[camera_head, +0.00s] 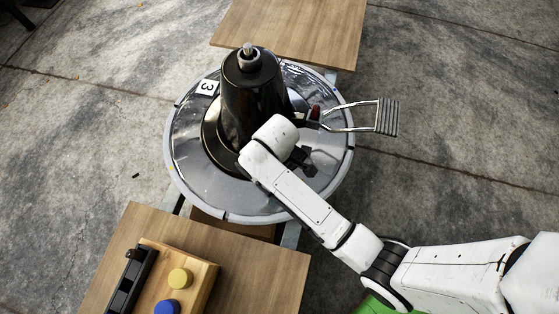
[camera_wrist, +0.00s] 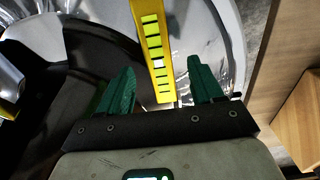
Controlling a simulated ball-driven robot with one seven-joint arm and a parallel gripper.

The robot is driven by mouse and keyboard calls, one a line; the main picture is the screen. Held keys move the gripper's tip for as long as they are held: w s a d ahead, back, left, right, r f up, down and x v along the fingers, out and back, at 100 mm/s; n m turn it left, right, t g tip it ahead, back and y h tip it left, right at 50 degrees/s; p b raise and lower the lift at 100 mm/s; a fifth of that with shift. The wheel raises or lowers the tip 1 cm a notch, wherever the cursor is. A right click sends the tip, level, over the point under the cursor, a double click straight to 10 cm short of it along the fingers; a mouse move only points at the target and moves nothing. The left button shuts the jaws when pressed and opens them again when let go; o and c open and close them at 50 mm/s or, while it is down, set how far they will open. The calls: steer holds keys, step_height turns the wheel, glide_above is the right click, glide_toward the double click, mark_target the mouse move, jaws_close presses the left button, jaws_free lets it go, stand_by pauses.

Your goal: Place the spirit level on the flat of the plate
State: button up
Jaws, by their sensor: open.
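The plate (camera_head: 240,203) is the round, shiny metal base with a pale rim and a black column (camera_head: 250,100) rising from it. My gripper (camera_head: 303,162) is low over the plate's right side, partly hidden by my arm. In the wrist view my gripper (camera_wrist: 160,75) has its two green fingers apart. A yellow bar with green and dark marks, seemingly the spirit level (camera_wrist: 152,40), runs between the fingers, with a gap on each side. I cannot tell whether it rests on the plate. I cannot make it out in the head view.
A metal footrest (camera_head: 375,117) juts out right of the plate. A wooden table (camera_head: 275,265) at lower left bears a wooden block (camera_head: 203,275) with yellow and blue knobs and a black holder (camera_head: 131,280). Another wooden table (camera_head: 310,30) stands at the back. Concrete floor lies open at right.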

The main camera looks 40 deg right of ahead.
step_height(320, 180, down, 6)
steer(key=shift+d+r+b, duration=0.1)
steer(key=shift+r+b, duration=0.05)
steer(key=shift+b, duration=1.05)
steer(key=shift+r, duration=0.1)
jaws_close()
